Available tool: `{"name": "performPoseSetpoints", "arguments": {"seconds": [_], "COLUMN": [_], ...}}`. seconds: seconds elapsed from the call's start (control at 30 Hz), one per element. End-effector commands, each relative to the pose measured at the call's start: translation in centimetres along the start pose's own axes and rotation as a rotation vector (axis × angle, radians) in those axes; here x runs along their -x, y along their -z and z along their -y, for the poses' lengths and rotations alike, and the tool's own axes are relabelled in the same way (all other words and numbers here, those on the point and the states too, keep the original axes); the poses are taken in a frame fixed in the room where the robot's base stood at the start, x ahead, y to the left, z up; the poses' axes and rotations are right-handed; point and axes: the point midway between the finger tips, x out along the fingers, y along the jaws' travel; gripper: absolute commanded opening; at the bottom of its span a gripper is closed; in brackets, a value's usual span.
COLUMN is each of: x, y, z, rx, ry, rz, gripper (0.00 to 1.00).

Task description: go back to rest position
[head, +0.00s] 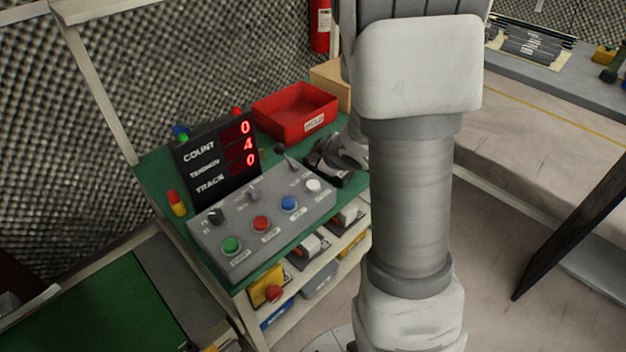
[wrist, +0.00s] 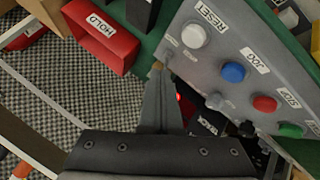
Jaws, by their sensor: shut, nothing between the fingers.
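My gripper (wrist: 157,70) shows in the wrist view with its fingers together and nothing between them. Its tips are close to the grey control panel (wrist: 228,68), near the end with the white RESET button (wrist: 193,35); I cannot tell whether they touch it. In the head view my gripper is at the right end of the panel (head: 262,232), partly hidden behind my arm. My arm rises large through the middle of the head view.
The panel stands on a green-topped bench (head: 160,170) with a display (head: 218,157) reading 0, 4, 0. A red HOLD bin (head: 296,112) is behind. Boxed switches (head: 268,290) fill the shelf below. Open floor (head: 500,215) lies right of my arm.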

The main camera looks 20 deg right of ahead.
Motion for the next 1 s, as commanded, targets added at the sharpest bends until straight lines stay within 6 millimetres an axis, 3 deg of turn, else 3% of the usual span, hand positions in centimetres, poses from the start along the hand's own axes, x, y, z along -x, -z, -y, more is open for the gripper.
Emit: {"name": "performPoseSetpoints", "arguments": {"seconds": [0.67,0.83,1.0], "x": [0.1,2.2,6.5], "y": [0.1,1.0,2.2], "z": [-0.1,-1.6,-3.1], "rx": [-0.005,-0.065,-0.194], "ry": [-0.006,-0.057,-0.128], "rz": [0.003,0.04,0.107], "gripper": [0.0,0.0,0.0]}}
